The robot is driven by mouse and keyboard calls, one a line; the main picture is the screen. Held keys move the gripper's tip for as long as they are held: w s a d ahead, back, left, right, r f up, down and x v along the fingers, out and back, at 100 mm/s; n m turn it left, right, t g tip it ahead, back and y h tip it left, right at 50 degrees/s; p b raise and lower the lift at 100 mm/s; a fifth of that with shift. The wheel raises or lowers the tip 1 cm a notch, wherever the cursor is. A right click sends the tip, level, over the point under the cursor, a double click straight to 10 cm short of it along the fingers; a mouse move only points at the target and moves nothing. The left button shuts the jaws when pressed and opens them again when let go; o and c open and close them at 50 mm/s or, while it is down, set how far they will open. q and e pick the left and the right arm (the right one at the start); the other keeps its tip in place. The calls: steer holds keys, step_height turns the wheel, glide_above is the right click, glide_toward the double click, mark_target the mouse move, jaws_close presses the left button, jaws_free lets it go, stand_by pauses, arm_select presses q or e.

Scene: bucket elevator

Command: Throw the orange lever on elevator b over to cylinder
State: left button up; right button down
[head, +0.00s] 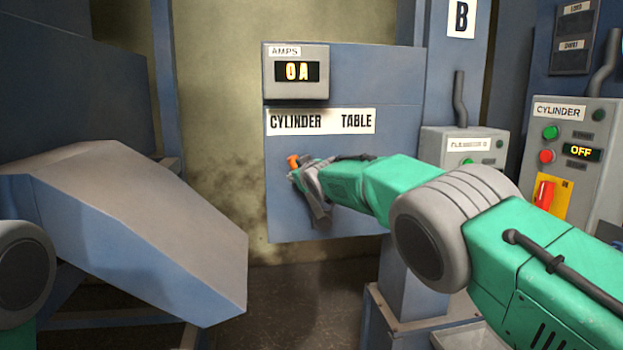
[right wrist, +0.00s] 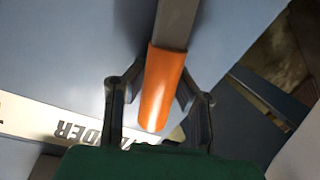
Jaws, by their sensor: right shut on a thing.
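The orange lever (head: 293,161) stands on the blue panel (head: 395,85) below the CYLINDER TABLE label (head: 321,121). Its orange end shows under the word CYLINDER, left of the panel's middle. In the right wrist view the orange grip (right wrist: 162,90) sits on a grey bar (right wrist: 177,22), between the two dark fingers. My right gripper (head: 303,172) is shut on the orange lever; it also shows in the right wrist view (right wrist: 160,100). The lever's base is hidden in the head view by my gripper. My left gripper is out of view; only part of my left arm shows.
An AMPS display (head: 297,71) reading 0A sits above the label. A blue-grey chute (head: 130,225) stands at left. At right are a column marked B (head: 461,18) and a CYLINDER control box (head: 572,140) reading OFF, with a red-orange switch (head: 545,194).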

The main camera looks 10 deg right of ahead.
mark_target(287, 177)
steer(key=shift+a+f+n, duration=0.25)
steer(key=shift+a+n, duration=0.15)
steer(key=shift+a, duration=0.3)
steer(key=shift+a+f+n+h+b, duration=0.2)
steer(key=shift+a+n+h+b, duration=0.1)
steer(key=shift+a+n+b, duration=0.15)
steer(key=shift+f, duration=0.1)
steer(key=c, duration=1.2)
jaws_free()
steer(key=shift+w+a+f, duration=0.1)
steer(key=shift+a, duration=0.1)
